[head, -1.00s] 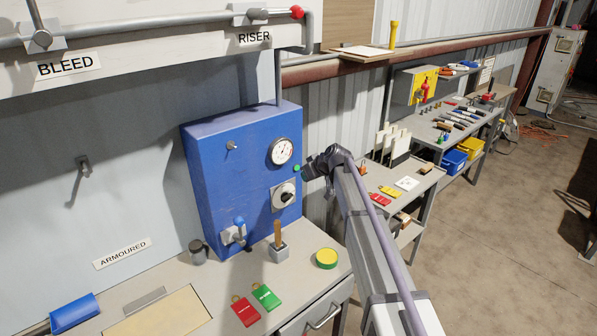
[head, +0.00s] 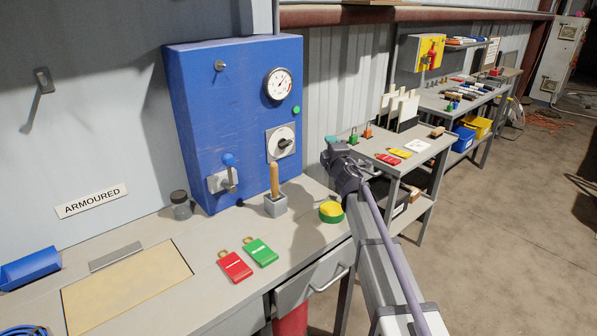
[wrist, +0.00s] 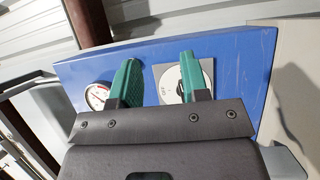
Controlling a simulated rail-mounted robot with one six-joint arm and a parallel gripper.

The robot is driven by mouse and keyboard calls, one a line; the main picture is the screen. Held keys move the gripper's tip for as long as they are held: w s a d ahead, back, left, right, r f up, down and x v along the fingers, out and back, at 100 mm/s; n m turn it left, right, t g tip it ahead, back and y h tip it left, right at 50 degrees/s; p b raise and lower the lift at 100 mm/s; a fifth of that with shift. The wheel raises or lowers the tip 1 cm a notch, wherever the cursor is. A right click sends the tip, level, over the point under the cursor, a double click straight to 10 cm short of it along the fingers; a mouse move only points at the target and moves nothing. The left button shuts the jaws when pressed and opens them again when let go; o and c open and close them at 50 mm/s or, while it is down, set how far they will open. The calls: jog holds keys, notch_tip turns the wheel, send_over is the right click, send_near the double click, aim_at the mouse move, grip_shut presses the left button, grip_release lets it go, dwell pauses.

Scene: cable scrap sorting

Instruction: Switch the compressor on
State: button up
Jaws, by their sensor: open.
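The blue compressor panel (head: 205,110) stands on the bench against the wall. Its rotary switch (head: 284,143), a black knob on a pale square plate, is at the lower right of its face, below a round gauge (head: 278,84) and a green button or lamp (head: 296,110). My gripper (head: 340,165) is right of the panel in the head view, its fingers hard to make out. In the wrist view my gripper (wrist: 158,60) has two green fingers spread apart and empty, facing the panel.
A blue-handled lever (head: 229,172) is low on the panel. A side table (head: 380,143) stands to the right.

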aim_at(288, 145)
jog(key=s+a+f+n+g+y+p, duration=0.1)
jog(key=s+a+n+g+y, duration=0.4)
jog(key=a+n+y, duration=0.25)
jog(key=shift+h, duration=0.25)
jog(key=x, duration=1)
jog(key=shift+w+d, duration=0.25)
jog(key=shift+w, duration=0.2)
grip_shut()
